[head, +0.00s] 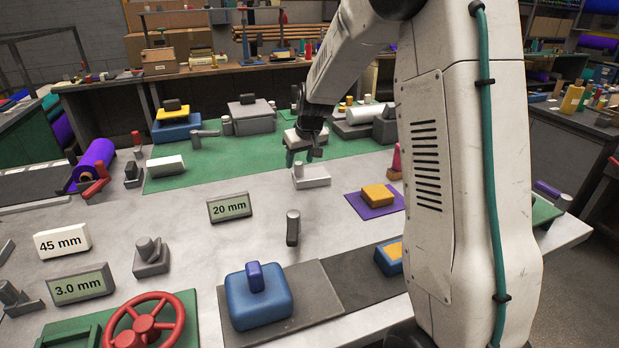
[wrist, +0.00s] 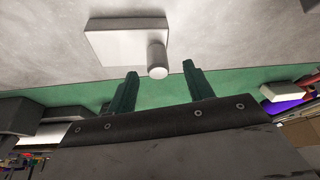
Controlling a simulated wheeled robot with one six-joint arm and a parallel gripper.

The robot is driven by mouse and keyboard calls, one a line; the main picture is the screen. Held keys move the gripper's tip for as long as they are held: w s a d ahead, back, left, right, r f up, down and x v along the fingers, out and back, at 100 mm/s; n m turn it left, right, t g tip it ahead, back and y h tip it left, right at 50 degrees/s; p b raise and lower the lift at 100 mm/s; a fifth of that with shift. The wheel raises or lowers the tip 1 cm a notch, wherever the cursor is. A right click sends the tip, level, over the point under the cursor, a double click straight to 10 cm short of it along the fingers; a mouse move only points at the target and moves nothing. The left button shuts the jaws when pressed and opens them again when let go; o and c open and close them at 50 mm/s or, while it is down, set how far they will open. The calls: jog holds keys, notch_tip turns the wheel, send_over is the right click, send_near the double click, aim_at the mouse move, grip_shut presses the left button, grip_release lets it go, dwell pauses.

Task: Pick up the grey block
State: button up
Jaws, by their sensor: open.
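A light grey block (head: 312,181) with a short upright cylinder on it sits on the pale tabletop near the green mat's edge. It also shows in the wrist view (wrist: 118,42), its cylinder (wrist: 157,58) pointing toward my gripper. My gripper (head: 304,155) is just above the block in the head view, fingers pointing down, open and empty. In the wrist view the cylinder's end appears between the two green fingertips (wrist: 160,71); I cannot tell the exact height gap. Another darker grey block (head: 150,262) with a knob lies at the front left, and a grey block (head: 252,121) stands at the back.
The green mat (head: 225,155) lies behind. A purple mat (head: 360,208) with a yellow block (head: 379,194) is at the right. A 20 mm sign (head: 229,208) and a small grey cylinder (head: 292,228) stand in front. My arm hides part of the right side.

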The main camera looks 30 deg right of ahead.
aim_at(299, 163)
jog(key=x, duration=0.4)
jog(key=shift+d+r, duration=0.1)
jog(key=shift+d, duration=0.05)
grip_shut()
jog(key=shift+r, duration=0.1)
notch_tip(299, 163, up, 10)
dwell(0.4)
